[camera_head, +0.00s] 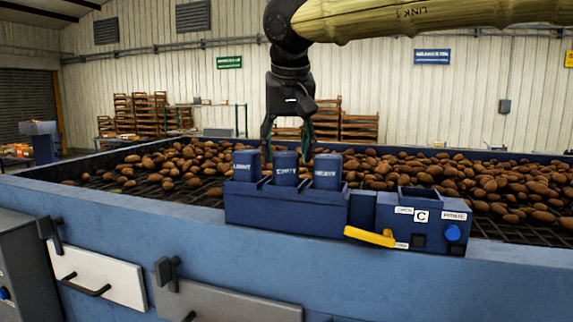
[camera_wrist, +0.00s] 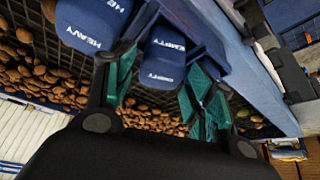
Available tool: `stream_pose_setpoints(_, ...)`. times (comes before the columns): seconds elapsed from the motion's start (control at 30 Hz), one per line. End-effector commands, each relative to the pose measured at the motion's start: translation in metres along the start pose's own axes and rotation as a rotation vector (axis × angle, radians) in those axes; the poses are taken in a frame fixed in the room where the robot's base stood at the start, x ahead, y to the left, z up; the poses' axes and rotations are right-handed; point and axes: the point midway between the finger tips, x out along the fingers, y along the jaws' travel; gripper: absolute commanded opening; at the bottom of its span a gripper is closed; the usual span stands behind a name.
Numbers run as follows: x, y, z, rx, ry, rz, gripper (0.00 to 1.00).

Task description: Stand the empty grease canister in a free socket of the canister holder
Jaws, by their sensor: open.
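The empty grease canister (camera_head: 286,169) is a blue cylinder lettered EMPTY, upright in the middle of the row at the canister holder (camera_head: 285,212). It also shows in the wrist view (camera_wrist: 165,62), lettering toward the camera. A LIGHT canister (camera_head: 246,166) stands to its left and a HEAVY canister (camera_head: 327,172) to its right. The HEAVY one also shows in the wrist view (camera_wrist: 88,25). My gripper (camera_head: 287,153) is open, pointing down at the EMPTY canister. In the wrist view its green-padded fingers (camera_wrist: 165,75) lie on either side of that canister; contact cannot be told. Socket interiors are hidden.
A blue box (camera_head: 420,215) with a C label, a blue knob and a yellow lever (camera_head: 370,237) stands right of the holder. Potatoes (camera_head: 480,180) cover the grating behind. The grader's blue front wall (camera_head: 150,215) runs along the near side. Air above the potatoes at left is clear.

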Motion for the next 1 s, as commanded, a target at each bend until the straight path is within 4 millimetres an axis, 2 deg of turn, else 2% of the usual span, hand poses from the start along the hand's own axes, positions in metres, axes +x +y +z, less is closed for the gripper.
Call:
stream_pose_setpoints(0.2,-0.038,-0.001,0.001,0.001,0.001,-0.002,0.55)
stream_pose_setpoints(0.43,-0.067,-0.001,0.000,0.000,0.000,-0.001,0.55)
stream_pose_setpoints(0.6,-0.075,0.000,0.000,-0.001,-0.001,0.000,0.55)
stream_pose_setpoints(1.0,-0.076,0.000,0.000,-0.001,-0.001,0.000,0.55)
